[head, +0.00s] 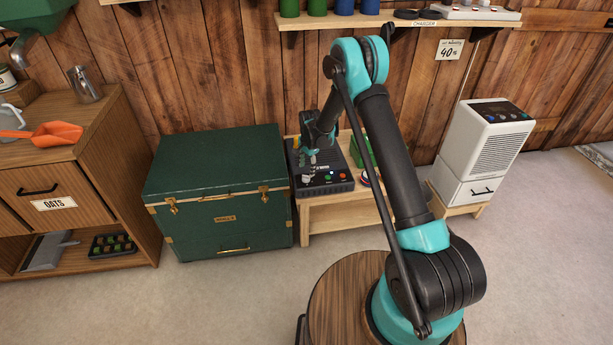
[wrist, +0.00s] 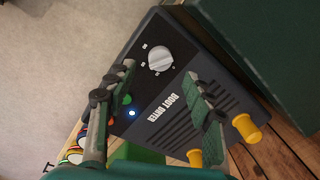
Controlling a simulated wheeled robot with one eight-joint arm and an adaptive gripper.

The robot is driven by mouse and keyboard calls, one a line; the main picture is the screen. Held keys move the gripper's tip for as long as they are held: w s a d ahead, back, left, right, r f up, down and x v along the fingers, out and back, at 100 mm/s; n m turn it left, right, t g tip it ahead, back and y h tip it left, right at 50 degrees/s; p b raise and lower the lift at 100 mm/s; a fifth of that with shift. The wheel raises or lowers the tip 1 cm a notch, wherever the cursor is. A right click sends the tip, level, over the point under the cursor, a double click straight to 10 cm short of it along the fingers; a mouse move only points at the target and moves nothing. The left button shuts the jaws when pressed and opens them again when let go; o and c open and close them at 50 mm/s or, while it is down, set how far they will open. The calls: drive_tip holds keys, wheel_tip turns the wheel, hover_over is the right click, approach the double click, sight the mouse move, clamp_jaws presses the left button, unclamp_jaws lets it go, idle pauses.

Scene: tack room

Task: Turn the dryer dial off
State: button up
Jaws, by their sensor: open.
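The boot dryer (head: 342,187) is a dark box on a low wooden bench. In the wrist view, its panel reads "BOOT DRYER" and carries a pale round dial (wrist: 160,58) with small marks around it. I cannot read which mark the dial points to. A blue light (wrist: 131,113) glows on the panel, near a green button. My gripper (wrist: 160,73) is open and empty above the panel, its fingertips apart and close to the dial in the picture. I cannot tell whether they touch anything. In the head view, my gripper (head: 308,166) hangs over the dryer and hides the dial.
A green trunk (head: 215,190) stands just left of the bench (head: 335,217). Yellow pegs (wrist: 246,128) rise from the dryer. A green object (head: 361,150) and round coloured things lie right of the dryer. A white appliance (head: 485,140) stands further right. A shelf (head: 400,18) hangs above.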

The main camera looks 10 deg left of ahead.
sight(306, 176)
drive_tip(key=shift+w+a+f, duration=0.15)
drive_tip(key=shift+f, duration=2.5)
drive_tip(key=shift+c, duration=0.2)
drive_tip(key=c, duration=1.1)
